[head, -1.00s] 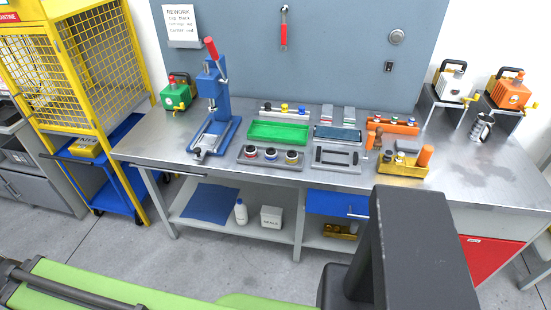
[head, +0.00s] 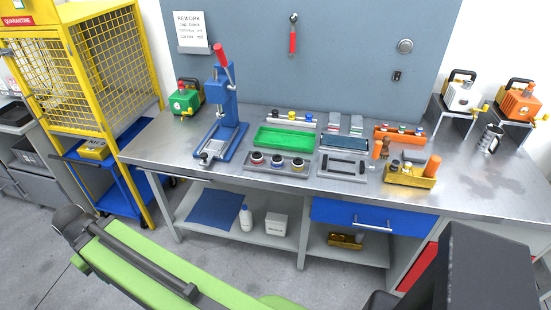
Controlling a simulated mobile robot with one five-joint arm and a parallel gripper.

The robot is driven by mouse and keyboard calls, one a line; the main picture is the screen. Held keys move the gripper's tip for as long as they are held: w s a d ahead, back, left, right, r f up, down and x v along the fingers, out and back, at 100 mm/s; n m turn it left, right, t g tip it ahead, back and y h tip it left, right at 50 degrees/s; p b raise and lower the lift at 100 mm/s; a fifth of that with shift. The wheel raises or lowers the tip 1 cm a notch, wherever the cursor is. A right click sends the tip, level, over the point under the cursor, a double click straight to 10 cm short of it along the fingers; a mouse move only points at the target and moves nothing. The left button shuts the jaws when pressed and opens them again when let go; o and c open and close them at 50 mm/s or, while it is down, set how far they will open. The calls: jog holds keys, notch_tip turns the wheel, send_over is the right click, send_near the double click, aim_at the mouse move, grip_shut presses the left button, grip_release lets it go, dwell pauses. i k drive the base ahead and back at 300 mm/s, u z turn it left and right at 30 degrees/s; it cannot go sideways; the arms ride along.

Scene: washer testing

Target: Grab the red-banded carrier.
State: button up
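A grey tray (head: 248,166) on the steel workbench holds three dark round carriers side by side. The left one (head: 257,158) seems to have a red band; the middle one (head: 277,162) and right one (head: 298,165) have bands too small to tell surely. All three stand upright in the tray. My gripper does not show in the head view, so its opening is hidden. My green arm link is at the lower left, well in front of the bench and apart from the tray.
A blue press (head: 222,115) stands left of the tray. A yellow cage (head: 105,60) stands at left. Bare bench lies along the front edge.

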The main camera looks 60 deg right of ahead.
aim_at(256, 163)
jog(key=z, duration=0.2)
jog(key=i, duration=1)
